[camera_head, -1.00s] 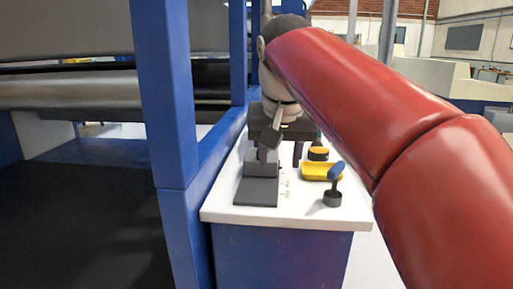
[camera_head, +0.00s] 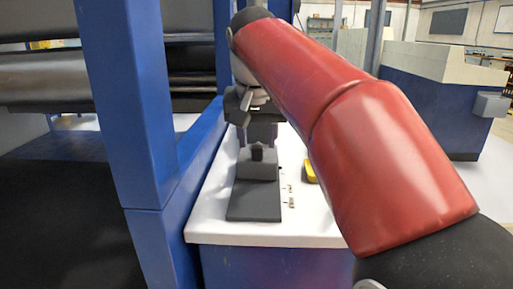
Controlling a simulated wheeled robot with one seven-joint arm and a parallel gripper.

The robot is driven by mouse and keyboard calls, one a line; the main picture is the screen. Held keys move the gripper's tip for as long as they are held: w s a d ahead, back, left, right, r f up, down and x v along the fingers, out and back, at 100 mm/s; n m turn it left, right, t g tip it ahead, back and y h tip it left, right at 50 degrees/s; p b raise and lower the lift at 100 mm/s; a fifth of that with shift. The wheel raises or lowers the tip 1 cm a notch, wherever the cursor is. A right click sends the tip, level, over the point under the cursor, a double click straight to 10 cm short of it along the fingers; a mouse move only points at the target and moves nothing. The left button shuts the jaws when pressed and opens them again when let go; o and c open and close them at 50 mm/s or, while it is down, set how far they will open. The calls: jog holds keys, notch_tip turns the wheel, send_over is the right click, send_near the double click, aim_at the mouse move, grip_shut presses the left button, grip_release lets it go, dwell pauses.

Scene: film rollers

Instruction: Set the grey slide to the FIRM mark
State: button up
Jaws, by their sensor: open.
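The grey slide (camera_head: 258,171) is a block with a short dark knob on top. It sits toward the far part of a flat dark grey track (camera_head: 253,206) on the white worktop. Small printed marks (camera_head: 291,202) stand along the track's right side, too small to read. My gripper (camera_head: 257,138) is open and points down just above and behind the slide, with its fingers near the knob. I cannot tell whether they touch it or stand around it. My red arm hides much of the worktop to the right.
A blue frame post (camera_head: 122,105) and beam stand close on the left of the white worktop (camera_head: 215,222). Dark rollers (camera_head: 45,95) lie beyond the post. The worktop's front strip is clear.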

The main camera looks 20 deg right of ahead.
aim_at(258, 155)
jog(key=shift+x, duration=1.25)
grip_shut()
